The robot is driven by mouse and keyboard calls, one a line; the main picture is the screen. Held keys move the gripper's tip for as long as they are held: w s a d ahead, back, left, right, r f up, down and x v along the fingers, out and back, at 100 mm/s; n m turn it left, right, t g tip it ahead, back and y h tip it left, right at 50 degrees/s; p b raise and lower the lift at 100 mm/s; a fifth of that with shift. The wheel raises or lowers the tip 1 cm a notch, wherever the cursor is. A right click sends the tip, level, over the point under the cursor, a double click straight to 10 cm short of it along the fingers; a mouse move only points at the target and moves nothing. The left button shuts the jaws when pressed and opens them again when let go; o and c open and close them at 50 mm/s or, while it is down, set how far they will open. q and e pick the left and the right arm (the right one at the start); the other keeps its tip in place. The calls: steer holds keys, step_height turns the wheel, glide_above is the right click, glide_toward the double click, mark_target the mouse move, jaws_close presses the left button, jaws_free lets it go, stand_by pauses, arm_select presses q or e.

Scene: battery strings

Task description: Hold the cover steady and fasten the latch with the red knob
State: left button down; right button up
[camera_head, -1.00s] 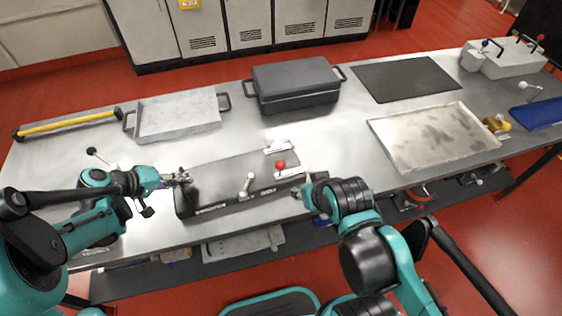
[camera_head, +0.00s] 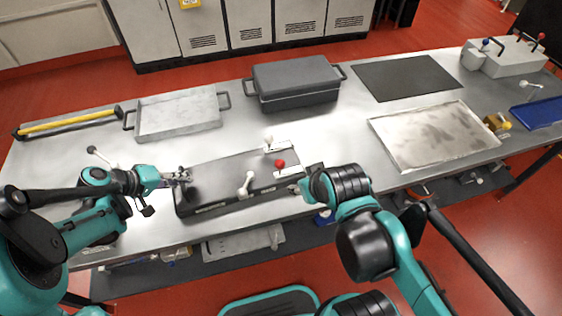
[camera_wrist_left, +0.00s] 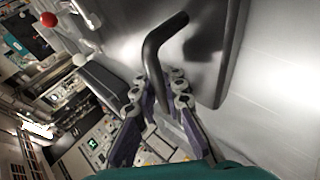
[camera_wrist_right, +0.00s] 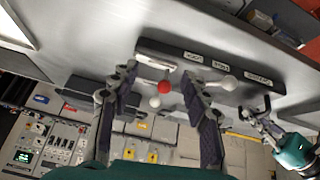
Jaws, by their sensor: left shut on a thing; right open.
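The cover (camera_head: 220,178) is a long dark slab on the near middle of the table. The red knob (camera_head: 280,164) tops a latch at its right end and also shows in the right wrist view (camera_wrist_right: 164,87). A white knob (camera_head: 268,140) stands behind it and a white-knobbed lever (camera_head: 247,183) at the front edge. My left gripper (camera_head: 184,176) is shut on the dark bent handle (camera_wrist_left: 153,52) at the cover's left end. My right gripper (camera_wrist_right: 160,74) is open, with the red knob appearing between its fingers, apart from them. In the head view my arm mostly hides it.
A grey tray (camera_head: 139,122) and a dark lidded box (camera_head: 298,100) stand behind the cover. A black mat (camera_head: 405,78) and a stained metal tray (camera_head: 372,126) lie to the right. A yellow bar (camera_head: 68,122) is at the far left. Bare table surrounds the cover.

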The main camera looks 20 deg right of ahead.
steer(key=w+a+r+n+g, duration=0.2)
steer(key=w+r+n, duration=0.25)
steer(key=n, duration=0.25)
steer(key=n+g, duration=0.2)
steer(key=n, duration=0.6)
glide_toward(281, 162)
steer(key=x, duration=1.1)
steer(key=shift+f, duration=0.2)
steer(key=shift+c, duration=0.4)
jaws_close()
